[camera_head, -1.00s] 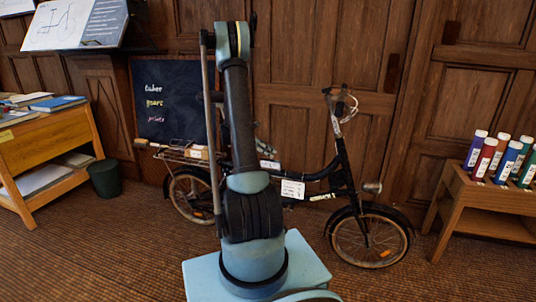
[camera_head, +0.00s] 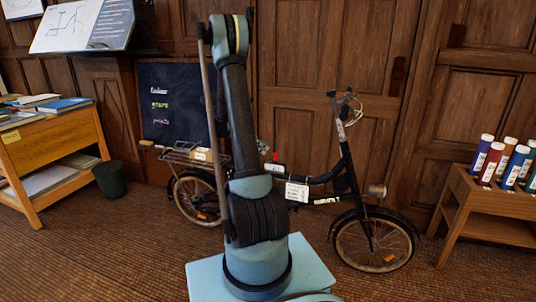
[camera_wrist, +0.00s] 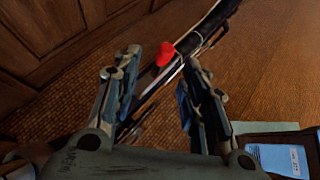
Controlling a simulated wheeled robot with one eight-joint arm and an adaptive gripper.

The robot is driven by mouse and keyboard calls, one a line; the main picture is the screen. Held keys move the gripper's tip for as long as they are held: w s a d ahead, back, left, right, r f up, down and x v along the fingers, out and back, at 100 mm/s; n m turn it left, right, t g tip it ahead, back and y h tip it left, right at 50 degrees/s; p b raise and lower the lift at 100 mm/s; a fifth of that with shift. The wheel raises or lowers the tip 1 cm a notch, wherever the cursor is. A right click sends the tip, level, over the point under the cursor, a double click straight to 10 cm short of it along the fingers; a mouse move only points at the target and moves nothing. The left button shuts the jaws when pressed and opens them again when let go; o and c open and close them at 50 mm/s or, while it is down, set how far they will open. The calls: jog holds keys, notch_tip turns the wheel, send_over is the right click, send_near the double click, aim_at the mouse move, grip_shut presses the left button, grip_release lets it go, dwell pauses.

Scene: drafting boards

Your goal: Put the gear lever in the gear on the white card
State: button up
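A black bicycle (camera_head: 345,175) stands behind my arm. A small white card (camera_head: 297,192) with dark marks hangs at its frame tube; the writing is too small to read. A small red piece (camera_head: 275,157), which looks like the lever's knob, shows above the tube, with a white label (camera_head: 275,168) below it. In the wrist view, the red knob (camera_wrist: 165,54) appears between the fingertips of my open gripper (camera_wrist: 161,66), by the dark tube. I cannot tell whether a finger touches it. My gripper is hidden behind my arm in the head view.
Wooden wall panels stand close behind the bicycle. A chalkboard (camera_head: 178,105) is behind its rear wheel. A wooden table (camera_head: 55,145) with books stands left, beside a dark bin (camera_head: 110,180). A low stand (camera_head: 487,200) with coloured tubes is at right. Carpet in front is clear.

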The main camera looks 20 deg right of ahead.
jog(key=shift+v, duration=2)
